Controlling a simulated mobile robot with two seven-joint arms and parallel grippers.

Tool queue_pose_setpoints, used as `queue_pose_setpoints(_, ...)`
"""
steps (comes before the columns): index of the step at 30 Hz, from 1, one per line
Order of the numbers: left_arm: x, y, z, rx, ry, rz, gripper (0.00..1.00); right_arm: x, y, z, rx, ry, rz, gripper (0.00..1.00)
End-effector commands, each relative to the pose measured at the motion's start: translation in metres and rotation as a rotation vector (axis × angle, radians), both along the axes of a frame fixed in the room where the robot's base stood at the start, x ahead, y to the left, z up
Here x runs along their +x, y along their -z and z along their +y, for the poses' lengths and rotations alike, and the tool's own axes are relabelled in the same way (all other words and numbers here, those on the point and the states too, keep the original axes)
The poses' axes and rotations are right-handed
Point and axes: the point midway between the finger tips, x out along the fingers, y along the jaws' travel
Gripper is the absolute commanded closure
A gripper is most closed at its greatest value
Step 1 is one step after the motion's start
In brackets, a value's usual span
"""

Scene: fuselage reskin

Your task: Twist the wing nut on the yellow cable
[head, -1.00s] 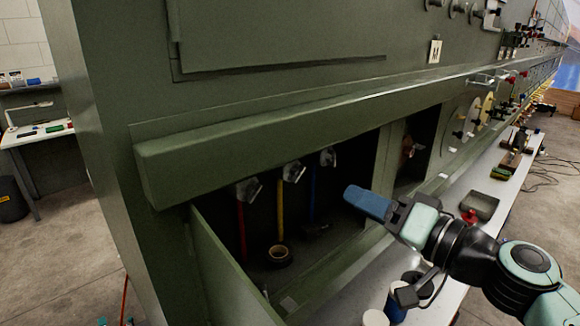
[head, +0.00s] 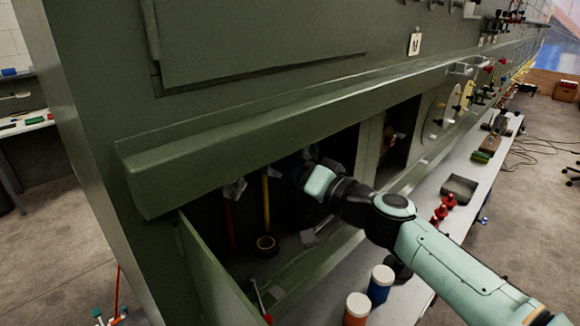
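The yellow cable (head: 266,206) hangs inside the dark open bay of the green panel, between a red cable (head: 229,225) on the left and a blue one that is mostly hidden. Its metal wing nut (head: 271,171) sits at its top, small and dim under the ledge. My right gripper (head: 297,172) reaches into the bay from the right, just right of the yellow cable's top. Its fingers are dark and blend into the shadow, so their opening and any contact are unclear. My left gripper is out of view.
The green ledge (head: 280,130) overhangs the bay. A tape roll (head: 266,243) lies on the bay floor, and an open door (head: 212,270) stands at its left.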

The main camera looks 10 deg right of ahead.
Motion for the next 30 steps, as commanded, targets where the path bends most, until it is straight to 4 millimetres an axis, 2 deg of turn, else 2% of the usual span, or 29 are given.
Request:
queue_pose_setpoints(5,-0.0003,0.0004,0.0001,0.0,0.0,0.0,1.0,-0.0002,0.0004,0.0001,0.0,0.0,0.0,0.65)
queue_pose_setpoints(6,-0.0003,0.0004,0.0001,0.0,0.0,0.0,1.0,-0.0003,0.0004,0.0001,0.0,0.0,0.0,0.78)
queue_pose_setpoints(8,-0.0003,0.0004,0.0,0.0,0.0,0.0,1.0,-0.0003,0.0004,0.0001,0.0,0.0,0.0,0.97)
queue_pose_setpoints(9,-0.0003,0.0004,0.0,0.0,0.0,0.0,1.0,-0.0004,0.0004,0.0,0.0,0.0,0.0,1.0)
queue_pose_setpoints(20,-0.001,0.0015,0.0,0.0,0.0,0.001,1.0,-0.0004,0.0006,-0.0002,0.029,0.0,0.019,1.0)
queue_pose_setpoints(30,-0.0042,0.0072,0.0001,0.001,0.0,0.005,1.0,0.0001,0.0024,-0.0008,0.21,0.0,0.139,1.0)
